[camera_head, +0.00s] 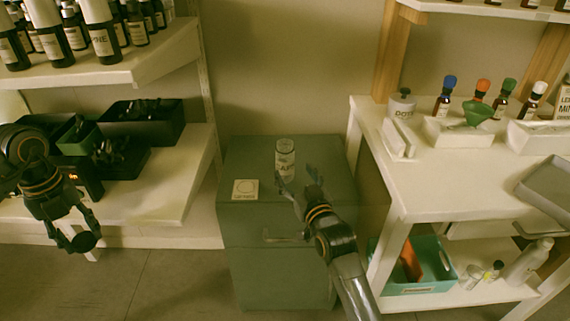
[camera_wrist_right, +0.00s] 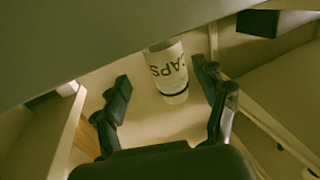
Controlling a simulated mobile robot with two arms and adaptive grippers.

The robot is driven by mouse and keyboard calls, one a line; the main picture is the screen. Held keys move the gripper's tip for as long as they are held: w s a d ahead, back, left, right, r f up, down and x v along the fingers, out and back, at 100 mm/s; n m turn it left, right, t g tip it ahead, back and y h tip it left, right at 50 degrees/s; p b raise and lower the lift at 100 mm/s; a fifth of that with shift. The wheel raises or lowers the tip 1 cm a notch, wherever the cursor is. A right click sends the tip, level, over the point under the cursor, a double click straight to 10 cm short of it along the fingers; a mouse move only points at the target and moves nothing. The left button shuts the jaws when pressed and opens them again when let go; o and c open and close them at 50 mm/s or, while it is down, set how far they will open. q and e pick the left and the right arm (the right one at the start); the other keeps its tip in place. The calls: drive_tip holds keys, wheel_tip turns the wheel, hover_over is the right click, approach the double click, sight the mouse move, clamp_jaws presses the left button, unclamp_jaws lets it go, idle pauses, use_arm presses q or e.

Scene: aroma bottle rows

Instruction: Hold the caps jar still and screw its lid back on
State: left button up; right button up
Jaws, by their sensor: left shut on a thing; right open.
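The caps jar (camera_head: 285,160) stands upright on the green-grey cabinet, with its label facing front. It also shows between my open right fingers in the right wrist view (camera_wrist_right: 168,70), with a dark band near one end. My right gripper (camera_head: 297,184) is open just in front of the jar, fingers apart and not closed on it. My left gripper (camera_head: 84,236) hangs low at the left, away from the cabinet. It is shut on a dark round thing (camera_head: 84,242), which looks like the jar's lid, though it is too dark to see clearly.
A small white square pad (camera_head: 245,189) with a circle lies on the cabinet top (camera_head: 240,155), left of the jar. Shelves with bottles and dark bins (camera_head: 140,125) stand at the left. A white table (camera_head: 440,165) with colour-capped bottles and a green funnel stands at the right.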

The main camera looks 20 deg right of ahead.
sight(288, 167)
use_arm(q)
drive_tip(key=shift+f+b, duration=0.8)
drive_tip(key=shift+f, duration=0.05)
use_arm(e)
drive_tip(key=w, duration=0.2)
drive_tip(key=w+a, duration=0.1)
drive_tip(key=w, duration=0.2)
use_arm(q)
drive_tip(key=shift+r, duration=0.1)
use_arm(e)
drive_tip(key=shift+r, duration=0.1)
drive_tip(key=c, duration=1.2)
